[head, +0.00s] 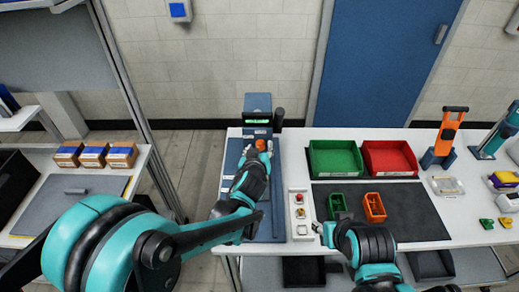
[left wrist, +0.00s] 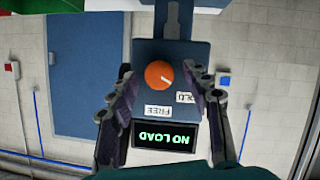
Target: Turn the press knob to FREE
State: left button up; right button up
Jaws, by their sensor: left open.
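The press (head: 258,105) stands at the back left of the white table, with a lit green display. Its orange knob (head: 261,144) also shows in the left wrist view (left wrist: 157,74), where its white mark points right and slightly down. Below the knob there are a FREE label (left wrist: 158,111) and, further right, a second label (left wrist: 185,97) partly covered by a finger. The display (left wrist: 163,136) reads NO LOAD, upside down. My left gripper (left wrist: 158,70) is open, its fingers on either side of the knob with visible gaps. My right gripper (head: 319,229) is low over the table; its jaws are unclear.
A green bin (head: 335,171) and a red bin (head: 388,172) stand right of the press. A small green tray (head: 338,203) and an orange tray (head: 374,208) lie on the dark mat (head: 420,222). A button box (head: 301,226) lies left of the mat.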

pick_arm(q)
grip_shut()
dwell(0.3)
jog(key=m+y, duration=0.1)
jog(key=m, duration=0.1)
jog(key=m+y+b, duration=0.1)
jog(key=shift+d+m+y, duration=0.3)
jog(key=shift+d+m, duration=0.05)
jog(key=shift+m, duration=0.05)
jog(key=m+y+b, duration=0.1)
jog(key=m, duration=0.1)
jog(key=m+y+b, duration=0.1)
jog(key=m+b, duration=0.1)
jog(key=shift+d+f+t+y, duration=0.15)
jog(key=shift+t+y, duration=0.15)
jog(key=shift+y, duration=0.1)
jog(key=shift+m, duration=0.3)
